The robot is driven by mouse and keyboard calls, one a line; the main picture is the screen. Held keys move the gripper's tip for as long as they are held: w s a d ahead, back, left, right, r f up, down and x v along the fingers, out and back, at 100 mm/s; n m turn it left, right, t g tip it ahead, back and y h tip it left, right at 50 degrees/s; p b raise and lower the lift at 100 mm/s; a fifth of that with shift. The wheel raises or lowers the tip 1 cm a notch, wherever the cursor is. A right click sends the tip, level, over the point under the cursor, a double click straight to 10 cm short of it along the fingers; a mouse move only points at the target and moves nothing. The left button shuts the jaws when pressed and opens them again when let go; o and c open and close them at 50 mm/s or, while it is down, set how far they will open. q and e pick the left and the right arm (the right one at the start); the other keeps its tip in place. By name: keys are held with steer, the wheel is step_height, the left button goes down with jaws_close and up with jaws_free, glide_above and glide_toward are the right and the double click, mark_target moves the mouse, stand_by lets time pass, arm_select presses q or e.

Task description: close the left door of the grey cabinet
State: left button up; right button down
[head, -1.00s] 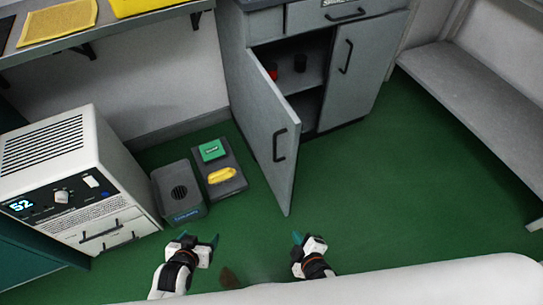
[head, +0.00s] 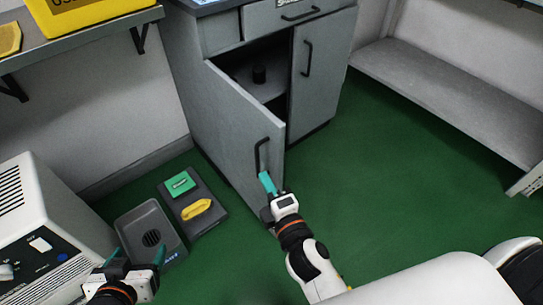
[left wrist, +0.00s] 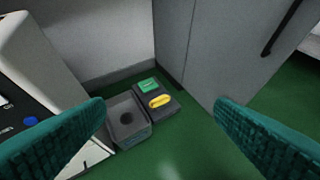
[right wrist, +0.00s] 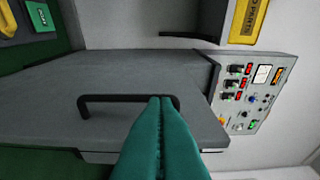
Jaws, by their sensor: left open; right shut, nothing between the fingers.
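The grey cabinet (head: 323,75) stands at the back with its left door (head: 232,122) partly open, swung out toward me. Its right door is shut. My left gripper (head: 136,262) is open and empty at the lower left, away from the door.
A grey bin (head: 150,230) and a dark tray (head: 192,212) with green and yellow items lie on the floor left of the door. A white machine (head: 50,240) stands at the left. A grey bench (head: 450,85) runs along the right. Green floor right of the door is clear.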

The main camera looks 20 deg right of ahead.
mark_target(273, 159)
arm_select(q)
steer(key=shift+s+a+f+g+y+p, duration=0.15)
steer(key=shift+s+a+f+g, duration=0.1)
steer(key=shift+s+f+g, duration=0.35)
steer(key=shift+s+a+f+g+y+p, duration=0.1)
steer(key=shift+s+a+f+g, duration=0.25)
steer(key=shift+s, duration=0.4)
steer(key=shift+s+a+f+g+y+p, duration=0.15)
steer(key=shift+s+f+g, duration=0.3)
steer(key=shift+s+g, duration=0.15)
arm_select(e)
steer(key=shift+w+d, duration=0.55)
steer(key=shift+w, duration=0.5)
steer(key=shift+w+d, duration=0.6)
steer(key=shift+w, duration=0.45)
steer(key=shift+w+d, duration=0.55)
steer(key=shift+w, duration=0.5)
arm_select(q)
steer(key=shift+s, duration=0.15)
arm_select(e)
steer(key=shift+d, duration=0.15)
